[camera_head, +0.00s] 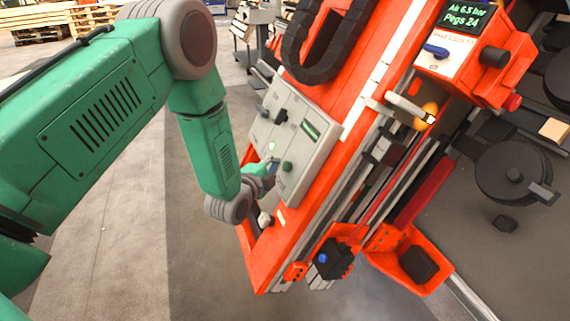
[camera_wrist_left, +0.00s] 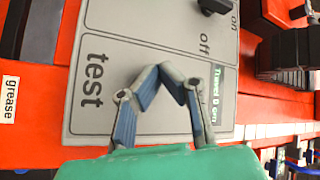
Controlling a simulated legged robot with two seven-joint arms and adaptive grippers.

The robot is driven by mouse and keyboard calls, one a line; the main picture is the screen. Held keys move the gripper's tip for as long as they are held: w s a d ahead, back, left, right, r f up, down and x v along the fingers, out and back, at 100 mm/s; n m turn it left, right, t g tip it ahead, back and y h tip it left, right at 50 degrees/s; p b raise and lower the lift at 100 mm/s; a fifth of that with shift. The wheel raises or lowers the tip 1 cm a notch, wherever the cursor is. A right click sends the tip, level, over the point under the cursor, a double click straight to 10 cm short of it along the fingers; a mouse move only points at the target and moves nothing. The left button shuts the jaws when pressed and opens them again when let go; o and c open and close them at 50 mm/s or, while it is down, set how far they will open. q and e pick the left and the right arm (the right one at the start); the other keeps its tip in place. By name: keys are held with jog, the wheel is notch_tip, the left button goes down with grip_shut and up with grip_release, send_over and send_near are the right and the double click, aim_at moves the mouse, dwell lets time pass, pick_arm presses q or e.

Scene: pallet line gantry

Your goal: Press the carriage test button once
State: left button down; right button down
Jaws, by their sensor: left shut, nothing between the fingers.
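The grey control panel (camera_head: 318,155) is on the orange gantry and fills much of the left wrist view (camera_wrist_left: 110,25). The word "test" (camera_wrist_left: 93,80) is printed on it. A dark green round button (camera_head: 288,167) is low on the panel in the head view. No button shows in the left wrist view; my fingers may cover it. My left gripper (camera_head: 270,166) is at the panel's lower left edge. In the left wrist view its fingertips (camera_wrist_left: 161,70) are together and empty, in front of the panel beside "test". I cannot tell whether they touch it. My right gripper is not in view.
An on/off knob (camera_head: 281,116) and a small display (camera_head: 310,130) reading "Travel 0 cm" are on the same panel. A screen (camera_head: 462,15) and a blue-handled switch (camera_head: 436,50) are at upper right. An orange rail structure runs alongside.

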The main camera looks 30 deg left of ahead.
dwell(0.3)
pick_arm(q)
jog(key=s+a+r+p, duration=0.2)
jog(key=s+a+p, duration=0.1)
jog(key=shift+s+r, duration=0.2)
dwell(0.9)
jog(key=s+d+f+n+g+p, duration=0.2)
jog(key=s+d+f+n+g, duration=0.15)
jog(key=s, duration=0.25)
jog(key=s+d+f+n+g+h+p, duration=0.1)
jog(key=s+d+f+n+g, duration=0.1)
jog(key=s+f+g, duration=0.3)
jog(key=s+d+f+n+g+p, duration=0.1)
jog(key=s+d+f+n+p, duration=0.15)
jog(key=s, duration=0.45)
jog(key=s+d+n+g+p, duration=0.2)
jog(key=s+n+g, duration=0.4)
jog(key=s, duration=1.3)
jog(key=shift+s+d+f, duration=0.15)
jog(key=shift+s+d, duration=0.1)
jog(key=shift+s, duration=0.1)
